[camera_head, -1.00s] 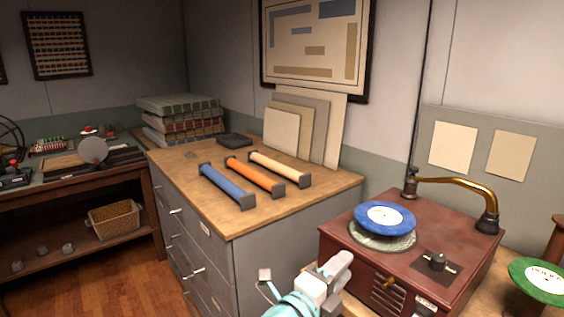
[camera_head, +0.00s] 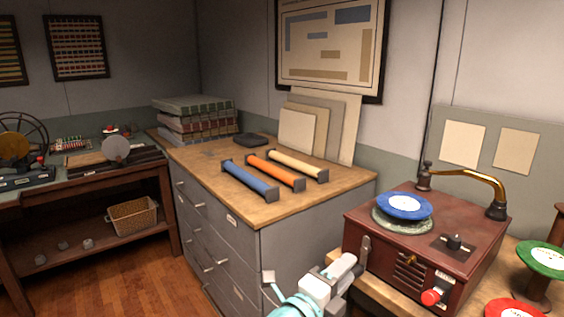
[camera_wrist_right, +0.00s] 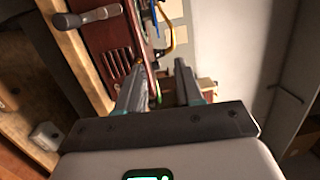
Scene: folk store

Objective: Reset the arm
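My right arm (camera_head: 300,304) comes in at the bottom middle of the head view, with a teal link and pale grey parts in front of the wooden-topped cabinet and left of the record player. In the right wrist view my right gripper (camera_wrist_right: 159,68) has its two grey fingers apart, with nothing held between them. The dark red side of the record player (camera_wrist_right: 113,38) shows beyond the fingers there. My left arm and gripper are not in view.
Green (camera_head: 547,258) and red (camera_head: 512,308) discs are at right. The grey cabinet (camera_head: 300,255) carries three coloured rollers and stacked books. Open wooden floor (camera_head: 125,270) lies at left.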

